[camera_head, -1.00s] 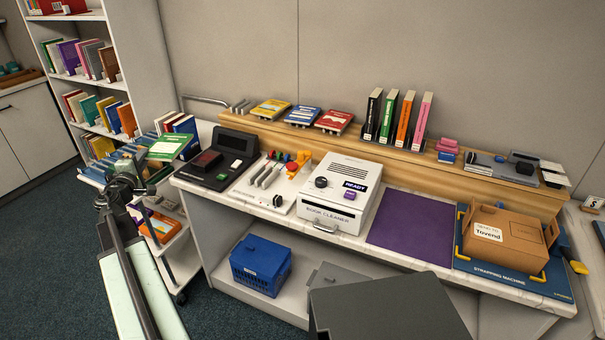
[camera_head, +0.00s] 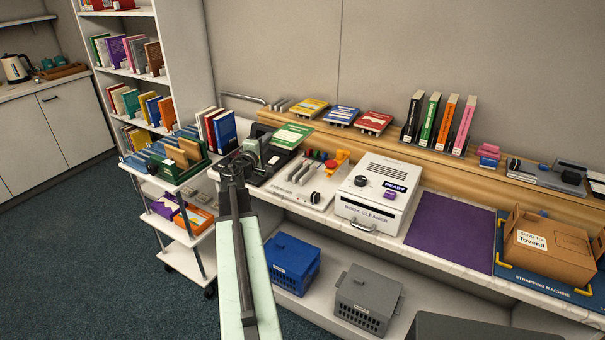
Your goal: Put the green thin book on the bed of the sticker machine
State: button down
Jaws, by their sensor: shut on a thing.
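The green thin book (camera_head: 292,135) is held flat in the air by my gripper (camera_head: 267,143), which is shut on it at its left side. The book is over the back of the counter, beyond the black machine (camera_head: 262,178) in the picture, and partly hides it. Beside that machine lies a white machine (camera_head: 318,203) with grey bars and red, green and orange parts. Its lettering is too small to read, so I cannot tell for sure which one is the sticker machine. The gap between book and counter cannot be told.
The book cleaner (camera_head: 374,205), marked READY, stands right of the white machine. A purple mat (camera_head: 450,232) and a strapping machine (camera_head: 545,282) with a box follow. A book cart (camera_head: 180,257) stands left. Blue (camera_head: 291,263) and grey (camera_head: 368,299) crates sit below the counter.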

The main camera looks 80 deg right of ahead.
jog(key=b, duration=0.3)
send_over(281, 182)
notch_tip(281, 182, down, 5)
notch_tip(281, 182, down, 10)
jog(key=b, duration=1)
jog(key=shift+f, duration=0.15)
jog(key=shift+r, duration=0.25)
jog(key=shift+f, duration=0.15)
jog(key=c, duration=1.5)
grip_release()
